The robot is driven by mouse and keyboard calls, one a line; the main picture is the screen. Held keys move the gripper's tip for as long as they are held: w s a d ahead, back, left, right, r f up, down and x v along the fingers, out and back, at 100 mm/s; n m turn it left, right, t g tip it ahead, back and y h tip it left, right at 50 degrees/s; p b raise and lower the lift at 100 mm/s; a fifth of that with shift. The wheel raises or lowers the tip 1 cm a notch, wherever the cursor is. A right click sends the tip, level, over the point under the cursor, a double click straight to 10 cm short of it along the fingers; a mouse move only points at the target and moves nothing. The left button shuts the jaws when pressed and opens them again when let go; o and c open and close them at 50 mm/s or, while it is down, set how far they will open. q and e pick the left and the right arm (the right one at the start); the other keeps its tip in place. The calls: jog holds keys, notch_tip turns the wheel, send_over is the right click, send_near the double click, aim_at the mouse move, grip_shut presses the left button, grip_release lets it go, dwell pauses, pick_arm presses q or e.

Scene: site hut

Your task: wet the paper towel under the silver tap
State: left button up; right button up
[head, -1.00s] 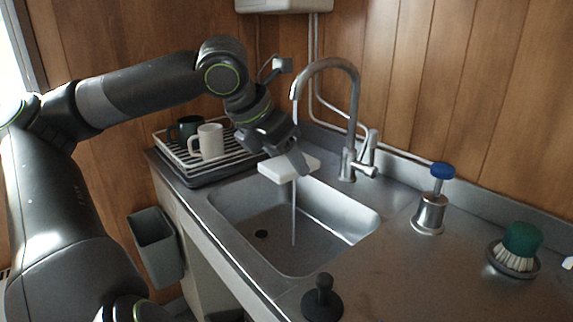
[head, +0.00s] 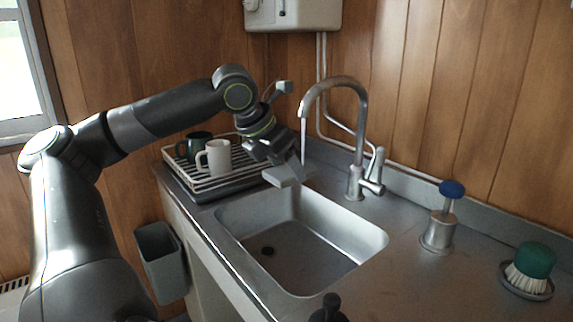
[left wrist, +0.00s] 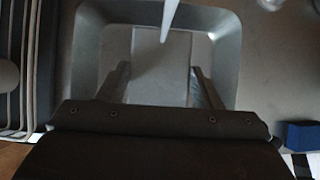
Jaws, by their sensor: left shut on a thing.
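The silver tap (head: 361,130) stands behind the sink (head: 300,235), and a thin stream of water (head: 303,138) runs from its spout. My left gripper (head: 289,166) is over the back left part of the sink, shut on the folded paper towel (head: 281,177). The towel looks grey and lies flat under the spout. In the left wrist view the towel (left wrist: 160,85) is between both fingers, and the stream (left wrist: 169,18) ends on its far part.
A dish rack (head: 205,183) with a white mug (head: 217,157) and a dark mug (head: 190,147) is left of the sink. A blue-topped dispenser (head: 440,230) and a green brush (head: 532,265) stand right. A black knobbed object (head: 328,311) is at the front.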

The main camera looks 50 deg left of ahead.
aim_at(292, 183)
dwell(0.5)
pick_arm(q)
jog(key=shift+s+d+f+b, duration=0.1)
jog(key=shift+s+d+b, duration=0.25)
jog(key=shift+d, duration=0.2)
jog(key=shift+s+d+b, duration=0.35)
jog(key=shift+d, duration=0.2)
jog(key=shift+s+d, duration=0.5)
jog(key=shift+d, duration=0.25)
jog(key=shift+s+d, duration=0.5)
jog(key=shift+d, duration=0.25)
jog(key=shift+s+d, duration=0.5)
jog(key=shift+d, duration=0.25)
